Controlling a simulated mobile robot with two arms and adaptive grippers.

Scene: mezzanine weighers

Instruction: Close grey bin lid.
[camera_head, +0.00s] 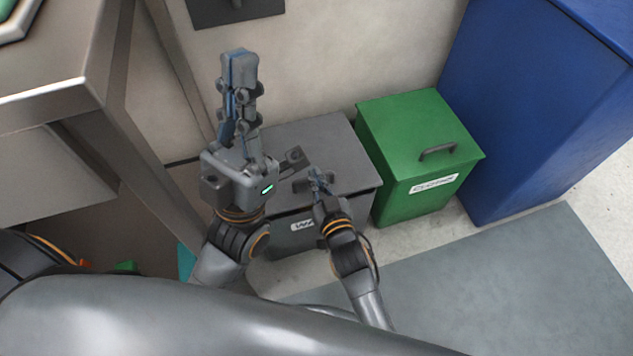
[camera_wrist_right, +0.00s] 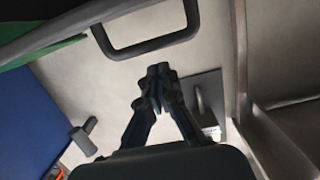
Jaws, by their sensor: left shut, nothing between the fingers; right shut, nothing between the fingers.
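The grey bin (camera_head: 283,241) stands against the wall, with a partly covered white label on its front. Its grey lid (camera_head: 325,135) looks flat across the top, lying down over the bin. A dark handle (camera_head: 294,160) shows on the lid, partly hidden by my grippers. My left gripper (camera_head: 240,58) is shut and empty, pointing up toward the wall, and hides the lid's left part. My right gripper (camera_head: 318,174) is shut and empty over the lid's front part; contact cannot be told. Its closed fingertips (camera_wrist_right: 158,72) show in the right wrist view, below a dark handle loop (camera_wrist_right: 150,48).
A green bin (camera_head: 415,125) with a closed lid and handle stands just right of the grey bin. A tall blue bin (camera_head: 530,100) is beyond it. A metal table (camera_head: 60,90) is at left. A grey mat (camera_head: 500,280) covers clear floor at front right.

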